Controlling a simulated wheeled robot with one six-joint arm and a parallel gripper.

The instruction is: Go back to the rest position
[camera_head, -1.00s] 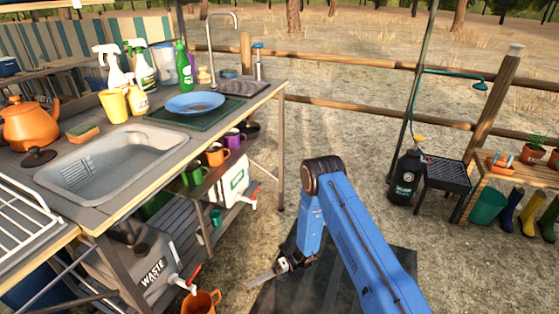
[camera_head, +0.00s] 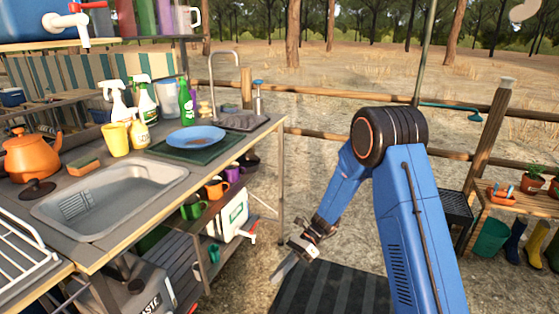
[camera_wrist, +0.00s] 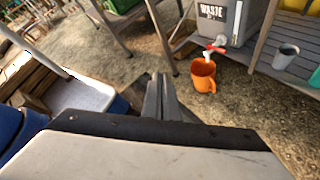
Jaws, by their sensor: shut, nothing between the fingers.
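My gripper (camera_head: 292,262) hangs in the air to the right of the sink counter, over the ground near a dark striped mat. My blue arm bends above it on the right side of the head view. The gripper's fingers (camera_wrist: 158,98) are together with nothing between them. In the wrist view the fingers point at open dirt ground. An orange mug (camera_wrist: 203,75) is on the ground ahead of them, under the red tap of the grey waste container (camera_wrist: 222,18). The gripper touches nothing that I can see.
The counter (camera_head: 130,222) with a grey sink (camera_head: 110,197) stands on the left. A blue plate (camera_head: 196,137) lies on it. Mugs sit on the shelf below. The dark mat (camera_head: 335,290) lies under my arm. A plant bench (camera_head: 515,200) stands at the right. A wooden fence runs behind.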

